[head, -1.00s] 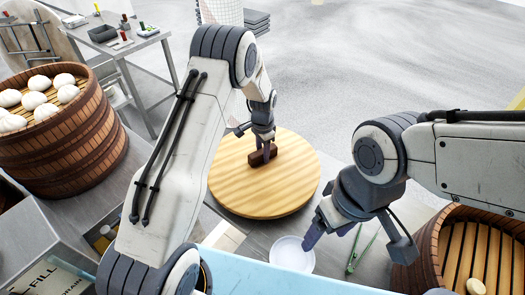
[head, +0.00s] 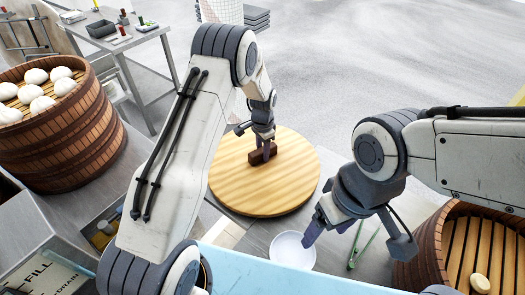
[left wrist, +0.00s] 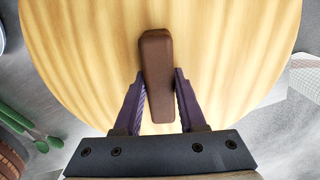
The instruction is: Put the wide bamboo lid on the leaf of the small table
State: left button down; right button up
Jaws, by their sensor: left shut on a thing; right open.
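The wide bamboo lid (head: 235,185) is a round, pale wooden disc with a dark brown bar handle (head: 257,154). It is in the middle of the head view, over the grey metal surface; I cannot tell whether it touches it. My left gripper (head: 264,143) is shut on the handle from above. In the left wrist view the purple fingers (left wrist: 158,98) stand on both sides of the handle, and the lid (left wrist: 90,50) fills most of the picture. My right gripper (head: 325,222) is open and empty, above the white dish, right of the lid.
A steamer tower (head: 60,140) with several buns stands at left. Another steamer (head: 432,245) with a slatted floor stands at lower right. A white dish (head: 291,251) and green tongs (head: 362,250) lie near the front. A small metal table (head: 150,52) with a tray stands at back left.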

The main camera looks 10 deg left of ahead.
pick_arm(q)
jog(key=shift+f, duration=0.2)
jog(key=shift+c, duration=2)
grip_release()
jog(key=shift+f, duration=0.15)
notch_tip(320, 180, up, 10)
jog(key=b, duration=0.2)
jog(key=shift+r+b, duration=0.25)
jog(key=shift+b, duration=0.15)
